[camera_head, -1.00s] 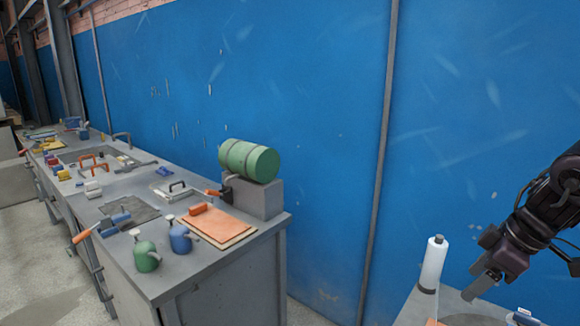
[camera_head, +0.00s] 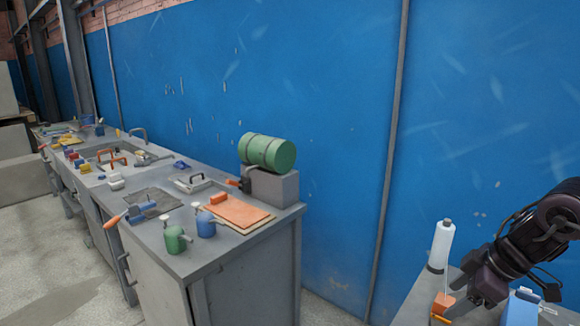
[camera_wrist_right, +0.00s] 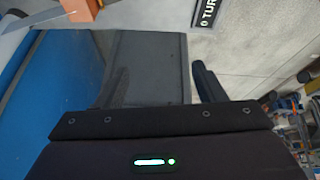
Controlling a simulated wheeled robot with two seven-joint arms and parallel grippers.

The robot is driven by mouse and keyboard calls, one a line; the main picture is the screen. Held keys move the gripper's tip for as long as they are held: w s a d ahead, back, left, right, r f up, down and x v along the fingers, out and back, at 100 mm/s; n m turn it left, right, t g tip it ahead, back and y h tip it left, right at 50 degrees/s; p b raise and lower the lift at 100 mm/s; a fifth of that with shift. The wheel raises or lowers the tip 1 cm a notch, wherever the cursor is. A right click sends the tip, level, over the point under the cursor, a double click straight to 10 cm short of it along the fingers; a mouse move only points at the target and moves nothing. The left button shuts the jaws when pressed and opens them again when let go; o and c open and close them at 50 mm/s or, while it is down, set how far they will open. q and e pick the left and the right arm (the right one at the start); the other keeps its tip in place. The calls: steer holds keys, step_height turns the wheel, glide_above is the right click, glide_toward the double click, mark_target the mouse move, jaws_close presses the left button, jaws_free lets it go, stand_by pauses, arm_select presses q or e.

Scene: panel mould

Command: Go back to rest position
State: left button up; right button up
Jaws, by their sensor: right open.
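My right gripper (camera_head: 487,288) hangs at the lower right of the head view, at the end of my dark arm, over or beside the near grey table. It is open, and I see nothing held in it. In the right wrist view the gripper's dark palm (camera_wrist_right: 150,122) fills the lower part, with a dark finger (camera_wrist_right: 207,82) reaching up at the right. My left gripper is not in view.
A white bottle (camera_head: 441,245), an orange block (camera_head: 443,304) and a blue box (camera_head: 522,306) stand near my right gripper. A long workbench (camera_head: 188,262) with a green cylinder (camera_head: 267,153) lies left, along the blue wall (camera_head: 310,75).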

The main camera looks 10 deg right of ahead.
steer(key=a+f+t, duration=0.1)
steer(key=a+f, duration=0.4)
steer(key=w+a+f+t, duration=0.1)
steer(key=a+f+t, duration=0.1)
steer(key=a+f, duration=0.3)
steer(key=a+f+t, duration=0.2)
steer(key=a+f, duration=0.3)
steer(key=a, duration=0.1)
steer(key=shift+w+a+f+n, duration=0.25)
steer(key=shift+n, duration=0.05)
steer(key=s+a+f+m+g+h, duration=0.1)
steer(key=s+a+m+g, duration=0.25)
steer(key=s, duration=0.45)
steer(key=s+a+f+m+g+h, duration=0.2)
steer(key=s+m, duration=0.2)
steer(key=s, duration=0.4)
step_height(320, 180, down, 30)
steer(key=s+g, duration=0.2)
steer(key=s+d+f+b, duration=0.1)
steer(key=s+d+f, duration=0.2)
steer(key=s+f, duration=1.6)
steer(key=shift+s+d+f+g, duration=0.15)
steer(key=shift+s+f+g, duration=0.05)
steer(key=shift+s+g, duration=0.15)
